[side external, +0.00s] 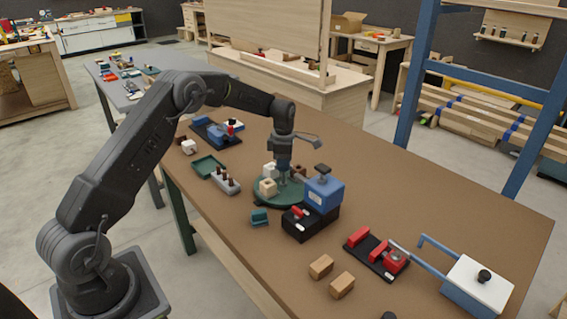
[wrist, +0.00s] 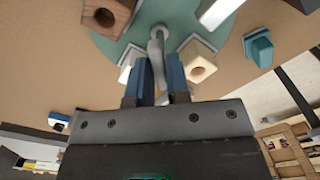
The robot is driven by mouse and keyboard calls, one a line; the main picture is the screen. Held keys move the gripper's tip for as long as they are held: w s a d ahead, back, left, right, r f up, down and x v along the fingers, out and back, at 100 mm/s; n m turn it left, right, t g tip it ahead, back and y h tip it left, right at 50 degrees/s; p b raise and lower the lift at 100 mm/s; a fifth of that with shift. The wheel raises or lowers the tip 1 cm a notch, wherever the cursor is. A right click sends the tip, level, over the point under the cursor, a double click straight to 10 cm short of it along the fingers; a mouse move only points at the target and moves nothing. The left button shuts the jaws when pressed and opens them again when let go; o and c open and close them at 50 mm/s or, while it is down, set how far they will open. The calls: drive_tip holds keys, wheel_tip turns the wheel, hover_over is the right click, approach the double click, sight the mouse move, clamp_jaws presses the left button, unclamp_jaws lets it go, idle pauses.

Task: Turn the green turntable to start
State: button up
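The green turntable (side external: 262,199) is a round disc on the brown table, with several wooden blocks on it. In the wrist view its green surface (wrist: 118,46) fills the top, with a dark brown holed block (wrist: 104,14) and a pale holed block (wrist: 198,62) on it. A grey post (wrist: 157,48) rises from the turntable. My gripper (side external: 284,174) points down over the turntable. In the wrist view its two blue fingers (wrist: 160,72) are close together on either side of the post, with little visible gap. The contact itself is partly hidden.
A blue box on a black base (side external: 323,194) stands close beside the turntable on the right. A teal block (side external: 259,218) lies in front, and a grey peg holder (side external: 226,181) and green tray (side external: 207,166) lie left. Red clamp (side external: 376,254) is farther right; the back right table is clear.

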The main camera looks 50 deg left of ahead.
drive_tip(key=o, duration=0.4)
wheel_tip(320, 180, up, 14)
drive_tip(key=shift+f, duration=0.1)
idle(0.4)
